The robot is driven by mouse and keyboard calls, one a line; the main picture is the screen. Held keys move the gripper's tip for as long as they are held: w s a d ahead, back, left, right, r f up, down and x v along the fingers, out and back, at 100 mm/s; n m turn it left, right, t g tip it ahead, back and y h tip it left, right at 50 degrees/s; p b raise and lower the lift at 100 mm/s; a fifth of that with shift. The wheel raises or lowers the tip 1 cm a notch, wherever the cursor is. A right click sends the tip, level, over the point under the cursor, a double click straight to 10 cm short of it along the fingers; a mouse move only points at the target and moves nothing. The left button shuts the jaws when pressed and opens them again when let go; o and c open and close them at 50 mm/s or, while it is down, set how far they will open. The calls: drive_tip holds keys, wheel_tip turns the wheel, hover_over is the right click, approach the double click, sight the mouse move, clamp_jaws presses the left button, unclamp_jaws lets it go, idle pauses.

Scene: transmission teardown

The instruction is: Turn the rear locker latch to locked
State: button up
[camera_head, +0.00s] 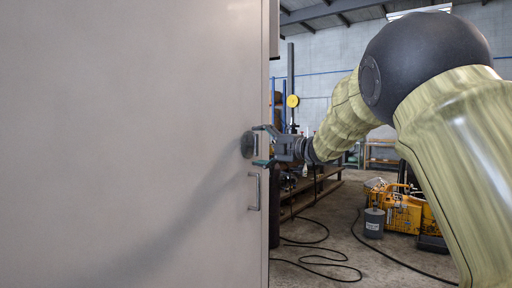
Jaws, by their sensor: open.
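The rear locker (130,140) is a large pale grey panel that fills the left half of the view. Its latch looks like a round dark knob (248,144) near the panel's right edge. A metal pull handle (254,191) is fixed upright just below it. My gripper (258,146) is open at the knob, with one finger above and one below it in the picture. I cannot tell whether the fingers touch the knob. The knob's turn position is too small to read. My arm comes in from the right.
Right of the locker's edge, black cables (318,262) lie on the concrete floor. A yellow machine (402,212) and a grey canister (374,222) stand further back on the right. A wooden bench or shelf (312,190) is behind my gripper.

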drive_tip(key=v, duration=1)
drive_tip(key=shift+d+f, duration=0.1)
